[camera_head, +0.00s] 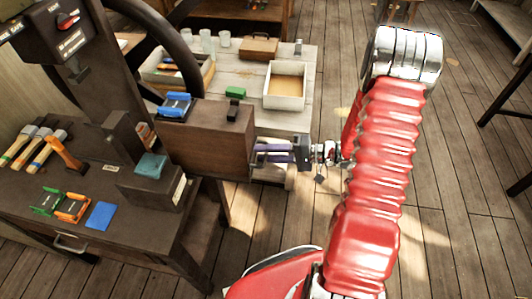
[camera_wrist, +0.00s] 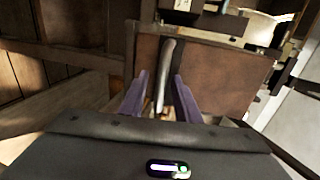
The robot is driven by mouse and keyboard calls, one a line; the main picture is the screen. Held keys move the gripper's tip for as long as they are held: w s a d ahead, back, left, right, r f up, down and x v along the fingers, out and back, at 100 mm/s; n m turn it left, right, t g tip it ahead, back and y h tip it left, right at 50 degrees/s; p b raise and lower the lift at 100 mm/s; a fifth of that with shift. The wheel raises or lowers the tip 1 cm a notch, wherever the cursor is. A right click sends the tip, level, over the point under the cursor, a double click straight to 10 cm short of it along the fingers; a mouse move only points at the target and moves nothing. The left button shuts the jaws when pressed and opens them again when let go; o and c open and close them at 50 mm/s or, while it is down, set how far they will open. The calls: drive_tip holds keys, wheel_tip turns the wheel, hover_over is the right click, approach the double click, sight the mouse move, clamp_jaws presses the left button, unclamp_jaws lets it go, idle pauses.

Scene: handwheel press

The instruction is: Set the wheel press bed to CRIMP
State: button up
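The press stands at the left of the head view, with a dark handwheel (camera_head: 181,45) behind its column. A dark box with a red switch (camera_head: 68,20) is at its top left; its lettering is too small to read surely. A brown wooden box (camera_head: 205,140) is in front of the wheel. My gripper (camera_head: 262,152) is at its right side. In the wrist view, my purple fingers (camera_wrist: 160,85) are apart, with a pale upright lever (camera_wrist: 167,70) between them before a dark slot in the brown panel (camera_wrist: 222,80). Contact is not clear. I see no readable CRIMP mark.
A pale table (camera_head: 250,70) with trays (camera_head: 284,86) stands behind. The plank floor at the right is mostly clear.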

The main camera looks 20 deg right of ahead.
drive_tip(key=shift+c, duration=0.2)
clamp_jaws()
drive_tip(key=shift+f, duration=0.1)
idle(0.5)
